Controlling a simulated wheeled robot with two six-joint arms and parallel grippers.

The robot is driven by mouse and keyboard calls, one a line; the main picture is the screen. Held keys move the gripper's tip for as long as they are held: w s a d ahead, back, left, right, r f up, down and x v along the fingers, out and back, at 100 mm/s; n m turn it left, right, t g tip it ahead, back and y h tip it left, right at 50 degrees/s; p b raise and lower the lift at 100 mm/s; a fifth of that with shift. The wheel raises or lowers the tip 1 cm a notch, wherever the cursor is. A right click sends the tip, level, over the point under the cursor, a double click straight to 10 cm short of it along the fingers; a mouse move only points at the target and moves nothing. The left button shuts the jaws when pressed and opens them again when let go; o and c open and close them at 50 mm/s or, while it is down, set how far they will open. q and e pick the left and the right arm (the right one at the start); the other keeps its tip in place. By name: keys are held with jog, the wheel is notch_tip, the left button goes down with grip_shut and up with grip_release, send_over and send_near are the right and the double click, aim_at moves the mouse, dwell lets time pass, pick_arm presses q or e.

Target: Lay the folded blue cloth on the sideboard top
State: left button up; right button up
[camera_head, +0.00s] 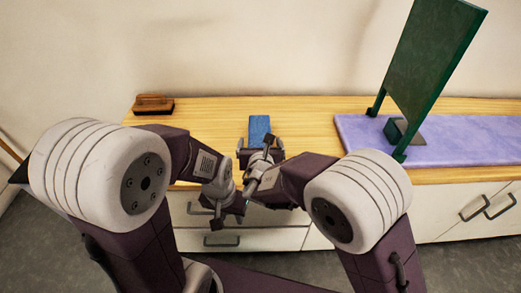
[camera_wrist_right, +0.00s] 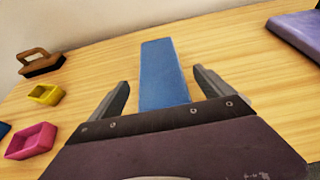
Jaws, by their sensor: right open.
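The folded blue cloth (camera_head: 259,127) is a flat blue strip that appears to lie on the wooden sideboard top (camera_head: 205,112). My right gripper (camera_head: 261,146) is open at the near end of the cloth. In the right wrist view the cloth (camera_wrist_right: 164,72) runs between the two spread fingers of that gripper (camera_wrist_right: 160,80), with a gap on each side. Its near end is hidden behind the gripper body. My left gripper (camera_head: 229,208) is lower, in front of the sideboard's drawers and away from the cloth. Its jaws are too small and dark to read.
A wooden-handled brush (camera_head: 153,104) stands at the back left. A yellow tray (camera_wrist_right: 45,95) and a pink tray (camera_wrist_right: 31,141) are left of the cloth. A purple mat (camera_head: 470,140) with a green stand (camera_head: 432,60) covers the right side. Wood is bare around the cloth.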

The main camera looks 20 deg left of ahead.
jog(key=p+v, duration=0.1)
jog(key=v, duration=0.7)
jog(key=shift+s+d+r, duration=0.1)
jog(key=shift+s, duration=0.2)
